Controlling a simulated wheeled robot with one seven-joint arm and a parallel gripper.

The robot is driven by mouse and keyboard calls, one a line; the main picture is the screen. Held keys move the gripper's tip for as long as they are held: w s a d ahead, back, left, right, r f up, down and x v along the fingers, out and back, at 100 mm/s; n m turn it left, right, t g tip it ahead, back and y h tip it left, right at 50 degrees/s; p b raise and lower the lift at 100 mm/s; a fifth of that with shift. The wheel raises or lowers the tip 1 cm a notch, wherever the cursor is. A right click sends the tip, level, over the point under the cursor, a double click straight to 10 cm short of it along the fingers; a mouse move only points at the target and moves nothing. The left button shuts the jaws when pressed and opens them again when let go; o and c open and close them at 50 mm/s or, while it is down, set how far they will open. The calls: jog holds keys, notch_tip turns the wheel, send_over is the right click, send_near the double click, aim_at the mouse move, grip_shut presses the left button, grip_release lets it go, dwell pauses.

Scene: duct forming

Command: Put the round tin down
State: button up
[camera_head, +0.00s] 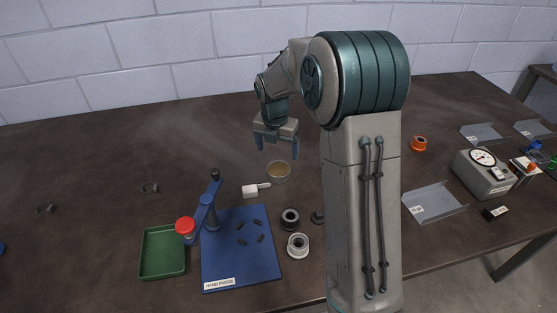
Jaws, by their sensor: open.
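My gripper (277,146) is open and empty, pointing down just above and behind the tin in the picture. Its two fingers show apart, and a small gap of table shows between the fingertips and the tin. No part of the tin is between the fingers, as far as I can see.
A blue hand-press board (237,268), a green tray (163,238) and a white scraper-like piece (252,190) stand left of my arm. Dark (290,217) and pale (298,244) rings lie in front. Right are a metal tray (434,203) and dial gauge (484,172). The back left table is mostly clear.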

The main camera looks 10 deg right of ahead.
jog(key=s+r+m, duration=0.7)
jog(key=r, duration=0.1)
jog(key=s+m+t, duration=0.1)
jog(key=s+m, duration=2.1)
jog(key=shift+d+r+t+y, duration=0.15)
jog(key=shift+d+t+y, duration=0.25)
